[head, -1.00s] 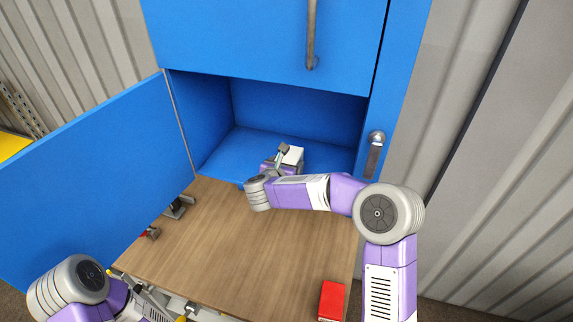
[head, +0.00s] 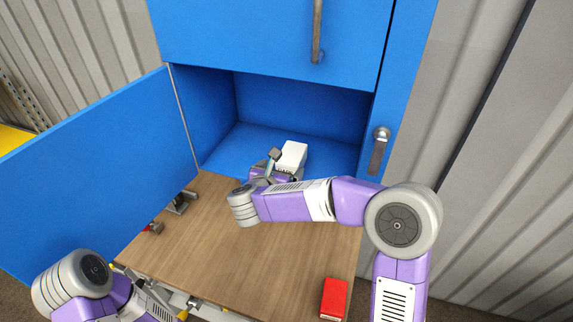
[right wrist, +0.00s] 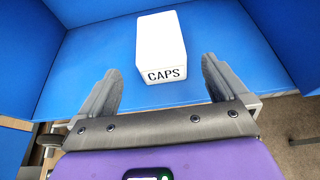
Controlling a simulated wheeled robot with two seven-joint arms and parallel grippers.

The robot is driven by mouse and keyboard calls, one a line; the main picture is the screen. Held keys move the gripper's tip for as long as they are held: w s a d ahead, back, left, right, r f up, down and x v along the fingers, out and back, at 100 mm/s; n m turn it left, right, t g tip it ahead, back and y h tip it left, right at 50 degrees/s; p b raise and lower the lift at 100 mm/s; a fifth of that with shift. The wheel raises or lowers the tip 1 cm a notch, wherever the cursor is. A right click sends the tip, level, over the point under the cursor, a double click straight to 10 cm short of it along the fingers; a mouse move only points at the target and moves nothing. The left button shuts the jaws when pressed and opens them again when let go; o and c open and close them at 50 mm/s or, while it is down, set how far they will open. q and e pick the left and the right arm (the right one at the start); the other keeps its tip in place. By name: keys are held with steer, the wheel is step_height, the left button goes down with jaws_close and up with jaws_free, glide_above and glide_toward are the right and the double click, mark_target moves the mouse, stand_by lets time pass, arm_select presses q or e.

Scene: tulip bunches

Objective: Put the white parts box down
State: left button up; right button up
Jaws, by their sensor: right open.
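The white parts box (head: 292,155) sits upright on the blue floor of the open cabinet compartment (head: 225,150), near its front. In the right wrist view the box (right wrist: 160,40) shows the word CAPS on its near face. My right gripper (head: 276,168) is at the compartment's front, just before the box. In the right wrist view its two fingers (right wrist: 160,68) are wide apart, with a gap on both sides of the box; they do not touch it. My left arm is at the lower left of the head view, and its gripper is out of the picture.
The cabinet's blue door (head: 100,170) stands open on the left. A closed blue front with a handle (head: 317,30) is above the compartment. A red box (head: 334,297) lies on the wooden tabletop (head: 220,255); a dark metal fixture (head: 181,203) is at its left edge. The middle is clear.

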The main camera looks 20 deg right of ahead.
steer(key=shift+v, duration=1.55)
